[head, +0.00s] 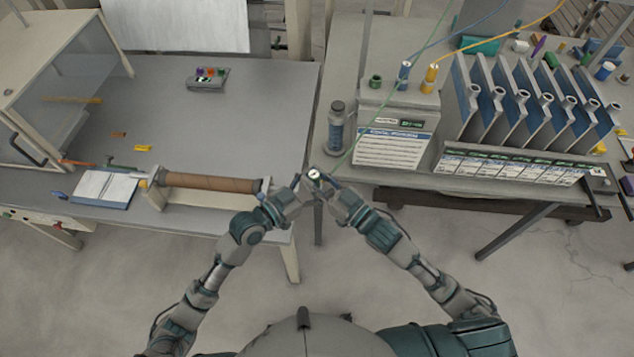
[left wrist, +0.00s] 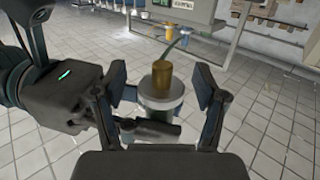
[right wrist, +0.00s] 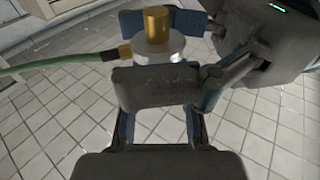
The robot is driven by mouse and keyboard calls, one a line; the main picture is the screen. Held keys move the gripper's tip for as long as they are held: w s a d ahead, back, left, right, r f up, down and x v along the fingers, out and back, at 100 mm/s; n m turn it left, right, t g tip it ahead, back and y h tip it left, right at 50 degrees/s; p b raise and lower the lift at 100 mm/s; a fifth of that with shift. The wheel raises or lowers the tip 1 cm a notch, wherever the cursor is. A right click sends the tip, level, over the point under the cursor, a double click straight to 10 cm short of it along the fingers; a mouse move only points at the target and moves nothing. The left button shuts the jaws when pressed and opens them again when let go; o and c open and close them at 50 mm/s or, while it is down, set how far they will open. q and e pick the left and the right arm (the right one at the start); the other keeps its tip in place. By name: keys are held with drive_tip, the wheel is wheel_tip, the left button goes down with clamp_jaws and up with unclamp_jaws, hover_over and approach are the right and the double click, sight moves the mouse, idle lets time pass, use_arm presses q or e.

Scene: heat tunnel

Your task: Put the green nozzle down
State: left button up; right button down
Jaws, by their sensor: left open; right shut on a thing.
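The green nozzle (head: 314,174) is a pale cylinder with a brass top and a green hose. It is in the air between my two grippers, in front of the gap between the tables. The left wrist view shows its brass top (left wrist: 162,76) upright. My right gripper (head: 328,184) is shut on the nozzle; its fingers partly hide the body in the right wrist view, where the brass top (right wrist: 157,25) shows. My left gripper (left wrist: 160,98) is open, with its fingers apart on either side of the nozzle.
On the right table, a labelled box (head: 385,150) carries a green holder (head: 375,81), a blue nozzle (head: 404,72) and a yellow nozzle (head: 430,76). A grey bottle (head: 336,130) stands beside it. A brown roller (head: 210,183) lies along the left table's front edge. The left table's middle is clear.

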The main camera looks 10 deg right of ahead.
use_arm(q)
drive_tip(key=shift+a, duration=0.1)
drive_tip(key=shift+c, duration=0.2)
use_arm(e)
drive_tip(key=shift+a, duration=0.1)
use_arm(q)
drive_tip(key=c, duration=1.2)
clamp_jaws()
use_arm(e)
drive_tip(key=c, duration=0.8)
unclamp_jaws()
